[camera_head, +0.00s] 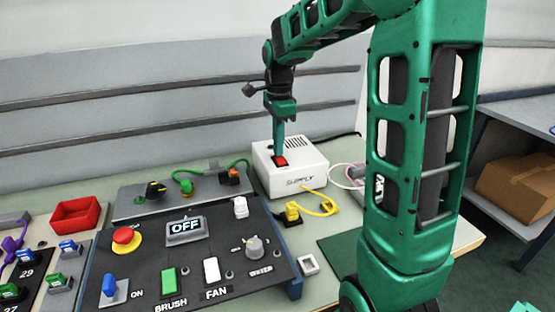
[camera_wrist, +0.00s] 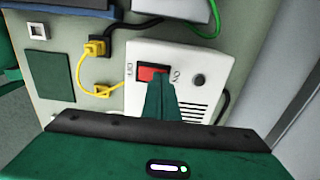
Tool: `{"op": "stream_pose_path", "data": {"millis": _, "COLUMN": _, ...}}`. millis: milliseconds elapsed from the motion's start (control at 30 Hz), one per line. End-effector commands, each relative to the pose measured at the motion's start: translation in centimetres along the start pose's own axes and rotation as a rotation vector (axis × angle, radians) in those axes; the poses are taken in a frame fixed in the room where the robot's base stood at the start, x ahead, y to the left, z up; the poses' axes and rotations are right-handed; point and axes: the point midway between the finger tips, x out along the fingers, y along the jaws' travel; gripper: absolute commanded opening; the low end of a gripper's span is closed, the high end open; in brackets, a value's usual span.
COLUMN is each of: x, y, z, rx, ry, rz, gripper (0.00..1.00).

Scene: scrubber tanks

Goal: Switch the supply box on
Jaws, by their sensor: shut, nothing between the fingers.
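The supply box (camera_head: 305,172) is a white box with vent slots and the word SUPPLY on its front, standing on the table. A red rocker switch (camera_head: 281,160) is set in its top. The wrist view shows this switch (camera_wrist: 150,73) with the label OFF at its left end and another marking at its right end. My gripper (camera_head: 279,150) points down at the switch with its fingers closed together and empty. In the wrist view my gripper's fingertips (camera_wrist: 161,80) overlap the right part of the switch and hide it. I cannot tell whether they touch it.
A dark control panel (camera_head: 215,275) with a display reading OFF (camera_head: 185,227) lies to the left. A yellow cable (camera_head: 325,205) runs in front of the supply box. A red tray (camera_head: 75,215) sits at the far left, and a cardboard box (camera_head: 518,185) is on a right-hand shelf.

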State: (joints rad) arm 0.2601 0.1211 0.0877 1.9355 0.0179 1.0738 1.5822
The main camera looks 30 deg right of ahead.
Motion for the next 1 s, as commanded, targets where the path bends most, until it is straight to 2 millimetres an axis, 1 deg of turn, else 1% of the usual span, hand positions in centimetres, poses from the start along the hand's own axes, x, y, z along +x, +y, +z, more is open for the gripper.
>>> {"op": "stream_pose_path", "data": {"millis": 567, "x": 0.6, "y": 0.0, "z": 0.0, "rx": 0.0, "ry": 0.0, "rz": 0.0, "gripper": 0.0}}
{"op": "stream_pose_path", "data": {"millis": 667, "x": 0.3, "y": 0.0, "z": 0.0, "rx": 0.0, "ry": 0.0, "rz": -0.001, "gripper": 0.0}}
{"op": "stream_pose_path", "data": {"millis": 1000, "x": -2.0, "y": 0.0, "z": 0.0, "rx": 0.0, "ry": 0.0, "rz": -0.002, "gripper": 0.0}}
